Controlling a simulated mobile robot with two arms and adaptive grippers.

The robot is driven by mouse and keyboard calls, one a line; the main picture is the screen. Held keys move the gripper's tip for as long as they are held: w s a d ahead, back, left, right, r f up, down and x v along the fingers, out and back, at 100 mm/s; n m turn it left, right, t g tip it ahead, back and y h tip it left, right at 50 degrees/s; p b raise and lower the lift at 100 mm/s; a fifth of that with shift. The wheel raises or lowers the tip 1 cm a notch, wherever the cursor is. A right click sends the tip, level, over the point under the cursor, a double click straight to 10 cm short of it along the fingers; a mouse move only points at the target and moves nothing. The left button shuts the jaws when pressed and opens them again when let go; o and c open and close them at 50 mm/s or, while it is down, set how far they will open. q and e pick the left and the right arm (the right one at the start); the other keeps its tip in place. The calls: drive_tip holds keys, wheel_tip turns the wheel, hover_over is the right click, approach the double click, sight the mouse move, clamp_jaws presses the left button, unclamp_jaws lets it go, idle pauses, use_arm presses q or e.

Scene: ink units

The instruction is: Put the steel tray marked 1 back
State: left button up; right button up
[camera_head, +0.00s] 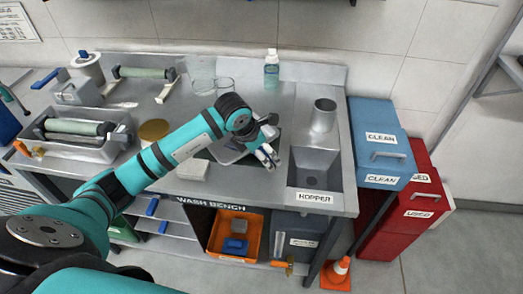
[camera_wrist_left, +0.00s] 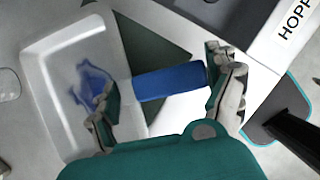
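A pale metal tray (camera_wrist_left: 48,75) with blue ink smeared on its floor lies on the bench under my left gripper. In the head view the tray (camera_head: 226,156) is partly hidden by my arm. I see no number on it. My left gripper (camera_head: 268,153) is over the bench, left of the hopper. In the wrist view its two fingers (camera_wrist_left: 165,103) are wide apart. A blue block or handle (camera_wrist_left: 168,83) lies between the fingers, beside the tray's right side. I see no clear grip on it. My right gripper is out of view.
A steel basin (camera_head: 117,141) with a roller is at the left. The hopper (camera_head: 316,171) is sunk in the bench's right end, with a steel cup (camera_head: 323,115) behind. Blue CLEAN (camera_head: 372,112) and red USED boxes stand right. An orange crate (camera_head: 213,246) sits below.

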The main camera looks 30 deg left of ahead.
use_arm(q)
drive_tip(key=shift+o, duration=0.7)
drive_tip(key=shift+r, duration=0.1)
drive_tip(key=shift+r, duration=0.15)
drive_tip(key=b+v, duration=0.1)
drive_tip(key=v, duration=1)
drive_tip(key=shift+r, duration=0.4)
drive_tip(key=shift+s+a, duration=0.1)
